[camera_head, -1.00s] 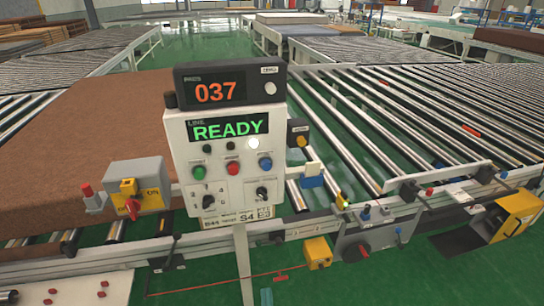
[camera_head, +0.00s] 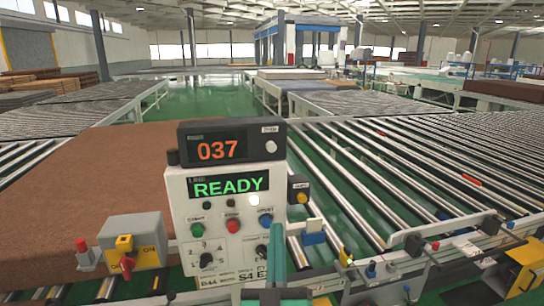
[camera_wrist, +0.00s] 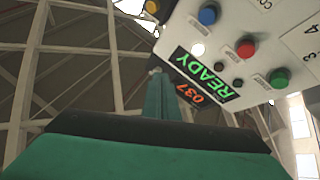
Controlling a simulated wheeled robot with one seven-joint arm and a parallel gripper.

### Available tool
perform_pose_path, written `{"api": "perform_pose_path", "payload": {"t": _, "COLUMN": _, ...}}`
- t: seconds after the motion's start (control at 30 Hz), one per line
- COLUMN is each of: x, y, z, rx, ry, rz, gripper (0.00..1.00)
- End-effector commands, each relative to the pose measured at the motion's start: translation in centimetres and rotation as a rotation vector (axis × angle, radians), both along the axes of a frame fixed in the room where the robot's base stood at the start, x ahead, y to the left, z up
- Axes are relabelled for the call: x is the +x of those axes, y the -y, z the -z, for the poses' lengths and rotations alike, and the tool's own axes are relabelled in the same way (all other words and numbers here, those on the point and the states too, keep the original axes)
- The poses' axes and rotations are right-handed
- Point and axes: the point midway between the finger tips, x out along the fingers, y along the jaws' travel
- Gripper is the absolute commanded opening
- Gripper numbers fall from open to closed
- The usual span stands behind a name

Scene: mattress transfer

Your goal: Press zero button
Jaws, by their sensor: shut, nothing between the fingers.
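The zero button (camera_head: 270,147) is a small round white button at the right end of the dark display box (camera_head: 190,149). The box reads 037 in orange and sits on top of the white control panel (camera_head: 180,215). My green gripper (camera_head: 275,256) is in front of the panel's lower right part, below and apart from the button. In the wrist view my gripper (camera_wrist: 160,75) is shut and empty, pointing toward the tilted panel (camera_wrist: 262,30). The orange 037 (camera_wrist: 190,93) shows beside the fingers there. The zero button cannot be made out in that view.
The panel also holds a green READY screen (camera_head: 228,187), green, red and blue buttons, a lit white lamp and knobs. A grey switch box (camera_head: 148,226) stands to its left. A brown mattress (camera_head: 90,195) lies behind on the left. Roller conveyors (camera_head: 400,165) fill the right.

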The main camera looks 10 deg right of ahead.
Motion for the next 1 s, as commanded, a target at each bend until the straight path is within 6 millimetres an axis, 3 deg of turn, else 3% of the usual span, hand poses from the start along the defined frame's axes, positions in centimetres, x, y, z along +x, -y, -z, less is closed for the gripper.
{"api": "perform_pose_path", "payload": {"t": 0.03, "x": 0.3, "y": 0.2, "z": -1.9, "rx": -0.003, "ry": 0.027, "rz": 0.007, "gripper": 0.0}}
{"api": "perform_pose_path", "payload": {"t": 0.2, "x": 0.8, "y": 1.0, "z": -7.0, "rx": -0.014, "ry": 0.09, "rz": 0.036, "gripper": 0.0}}
{"api": "perform_pose_path", "payload": {"t": 0.43, "x": 0.8, "y": 1.8, "z": -12.1, "rx": -0.023, "ry": 0.149, "rz": 0.063, "gripper": 0.0}}
{"api": "perform_pose_path", "payload": {"t": 0.6, "x": 0.7, "y": 1.8, "z": -13.6, "rx": -0.025, "ry": 0.166, "rz": 0.067, "gripper": 0.0}}
{"api": "perform_pose_path", "payload": {"t": 1.0, "x": 0.8, "y": 1.7, "z": -13.8, "rx": -0.025, "ry": 0.167, "rz": 0.065, "gripper": 0.0}}
